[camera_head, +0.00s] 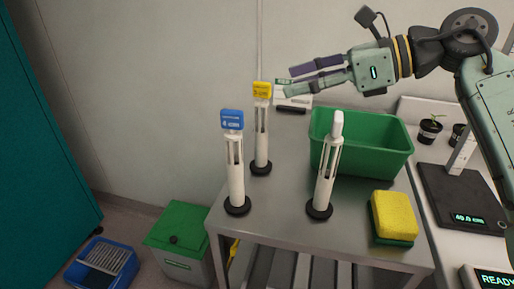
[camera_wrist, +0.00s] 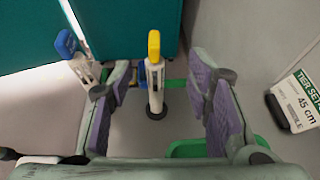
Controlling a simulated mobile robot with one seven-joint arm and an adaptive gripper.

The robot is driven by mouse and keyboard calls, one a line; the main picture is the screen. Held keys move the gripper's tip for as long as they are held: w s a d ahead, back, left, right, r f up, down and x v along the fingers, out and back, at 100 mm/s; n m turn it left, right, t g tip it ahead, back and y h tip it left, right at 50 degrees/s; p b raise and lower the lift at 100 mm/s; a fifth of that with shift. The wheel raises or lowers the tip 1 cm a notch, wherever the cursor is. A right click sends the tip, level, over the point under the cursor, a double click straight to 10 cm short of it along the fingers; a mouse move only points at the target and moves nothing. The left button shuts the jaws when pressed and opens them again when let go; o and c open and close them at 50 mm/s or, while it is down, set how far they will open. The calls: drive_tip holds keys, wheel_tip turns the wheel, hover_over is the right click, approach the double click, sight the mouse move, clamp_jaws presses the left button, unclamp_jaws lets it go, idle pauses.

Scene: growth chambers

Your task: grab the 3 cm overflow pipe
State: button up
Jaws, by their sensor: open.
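Three white slotted overflow pipes stand upright on black round bases on the grey metal table. One has a yellow tag (camera_head: 262,140), one a blue tag (camera_head: 235,180), and one has a plain white top (camera_head: 326,175). I cannot read a 3 cm marking on any of them. My gripper (camera_head: 288,80) is open and empty, up beside the yellow-tagged pipe's top, to its right. In the wrist view the yellow-tagged pipe (camera_wrist: 156,82) shows between the spread purple-padded fingers (camera_wrist: 160,95). The blue-tagged pipe (camera_wrist: 83,66) is left of it, partly behind the left finger.
A green tub (camera_head: 362,160) stands at the table's back right, with a yellow-green sponge (camera_head: 394,215) in front. A scale (camera_head: 462,198) and small plants (camera_head: 430,128) are further right. A lidded green bin (camera_head: 180,240) is on the floor.

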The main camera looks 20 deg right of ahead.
sight(256, 97)
drive_tip(key=shift+s+a+b+x, duration=0.15)
drive_tip(key=shift+b+x, duration=0.5)
drive_tip(key=shift+x, duration=1.6)
drive_tip(key=shift+s+a+b+x, duration=0.1)
drive_tip(key=shift+b+x, duration=0.55)
drive_tip(key=shift+x, duration=1.65)
drive_tip(key=shift+d+r, duration=0.1)
drive_tip(key=shift+c, duration=0.2)
clamp_jaws()
